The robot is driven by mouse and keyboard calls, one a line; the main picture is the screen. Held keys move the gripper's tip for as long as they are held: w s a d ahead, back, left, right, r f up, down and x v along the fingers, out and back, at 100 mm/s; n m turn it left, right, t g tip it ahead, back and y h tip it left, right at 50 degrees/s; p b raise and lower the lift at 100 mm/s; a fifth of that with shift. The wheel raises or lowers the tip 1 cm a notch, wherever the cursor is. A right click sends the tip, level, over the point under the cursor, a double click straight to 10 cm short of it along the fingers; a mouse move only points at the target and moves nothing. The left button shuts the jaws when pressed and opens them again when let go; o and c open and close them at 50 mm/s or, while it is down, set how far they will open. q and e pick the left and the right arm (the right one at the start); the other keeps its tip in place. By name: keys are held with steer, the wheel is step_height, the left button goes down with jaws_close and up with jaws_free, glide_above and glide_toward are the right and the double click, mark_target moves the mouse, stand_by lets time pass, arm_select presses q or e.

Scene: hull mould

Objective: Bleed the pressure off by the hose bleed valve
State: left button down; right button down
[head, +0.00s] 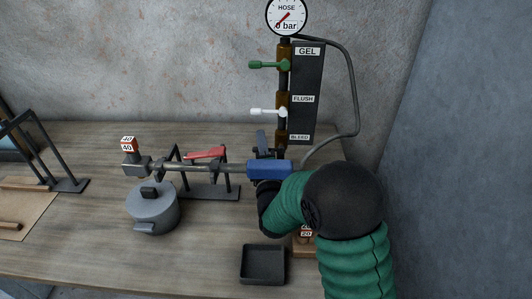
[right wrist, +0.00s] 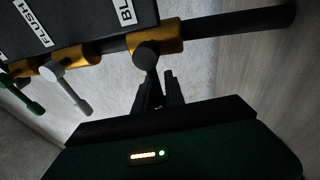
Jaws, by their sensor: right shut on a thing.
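The hose gauge (head: 288,16) at the top of the head view reads 0 bar. Below it is a dark panel (head: 306,75) labelled GEL, FLUSH and BLEED. The bleed valve (right wrist: 146,54) shows a dark round hub in the right wrist view. Its lever runs down between my fingers and is mostly hidden by them. My right gripper (right wrist: 160,92) is shut on that lever. In the head view my right arm and gripper (head: 265,147) cover much of the valve's low end. My left gripper is not in view.
The green gel handle (head: 264,65) and white flush handle (head: 264,112) stick out left above. A lance with a red lever (head: 205,153) rests on a stand, a blue block (head: 268,169) at its right end. A grey pot (head: 152,208) and black tray (head: 263,266) stand in front.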

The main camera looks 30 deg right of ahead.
steer(key=shift+m, duration=0.3)
steer(key=c, duration=1.8)
jaws_free()
steer(key=shift+c, duration=0.2)
steer(key=o, duration=0.4)
steer(key=shift+w+d, duration=0.1)
steer(key=shift+w, duration=0.1)
steer(key=shift+o, duration=0.2)
steer(key=v, duration=0.7)
steer(key=shift+s+f, duration=0.15)
steer(key=shift+s, duration=0.1)
